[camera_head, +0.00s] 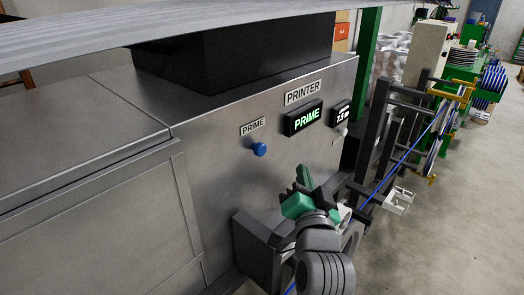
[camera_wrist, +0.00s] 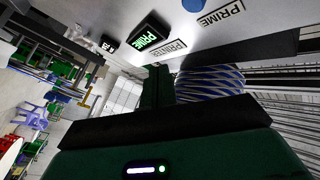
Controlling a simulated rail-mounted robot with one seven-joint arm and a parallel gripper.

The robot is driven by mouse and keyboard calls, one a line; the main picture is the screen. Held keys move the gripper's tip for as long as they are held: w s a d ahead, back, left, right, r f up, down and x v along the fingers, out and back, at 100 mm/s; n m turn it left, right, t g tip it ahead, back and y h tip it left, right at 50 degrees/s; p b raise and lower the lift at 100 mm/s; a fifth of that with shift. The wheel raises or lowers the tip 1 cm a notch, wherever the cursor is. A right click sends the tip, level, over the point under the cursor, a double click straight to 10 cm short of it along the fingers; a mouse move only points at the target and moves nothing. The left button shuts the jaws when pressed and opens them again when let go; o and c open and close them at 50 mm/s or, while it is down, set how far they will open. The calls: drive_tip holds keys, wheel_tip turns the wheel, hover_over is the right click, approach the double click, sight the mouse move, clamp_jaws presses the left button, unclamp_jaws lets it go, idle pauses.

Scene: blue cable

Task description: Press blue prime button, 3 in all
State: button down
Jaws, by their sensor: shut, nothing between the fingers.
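The blue prime button (camera_head: 259,149) is a round knob on the grey metal front of the printer, under a "PRIME" label (camera_head: 252,126). In the wrist view the button (camera_wrist: 194,5) is partly cut off by the top edge, beside its label (camera_wrist: 221,14). My gripper (camera_head: 303,177), green and dark, is shut and empty. In the head view it appears below and right of the button, apart from it. A dark finger (camera_wrist: 157,85) shows in the wrist view. The display (camera_head: 304,118) reads "PRIME" in green.
A second small display (camera_head: 342,113) is right of the first, with a small pale knob (camera_head: 341,131) below it. A blue cable (camera_head: 398,165) runs past dark frames and rollers on the right. A dark box (camera_head: 250,235) juts out below the panel. The floor at far right is clear.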

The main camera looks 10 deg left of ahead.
sight(265, 149)
drive_tip(key=w+a+p, duration=0.1)
drive_tip(key=w+a, duration=0.4)
drive_tip(key=a, duration=0.1)
drive_tip(key=shift+a, duration=0.4)
drive_tip(key=shift+w+a, duration=0.1)
drive_tip(key=shift+w, duration=0.05)
idle(1.7)
drive_tip(key=shift+w+a, duration=0.15)
drive_tip(key=shift+a, duration=0.05)
drive_tip(key=shift+w+a, duration=0.5)
drive_tip(key=shift+a, duration=0.2)
idle(1.2)
drive_tip(key=shift+d, duration=0.1)
drive_tip(key=shift+s+d, duration=0.75)
drive_tip(key=shift+d, duration=0.1)
drive_tip(key=shift+s+d, duration=0.8)
drive_tip(key=shift+d, duration=0.25)
drive_tip(key=shift+s+d, duration=0.75)
drive_tip(key=shift+d, duration=0.25)
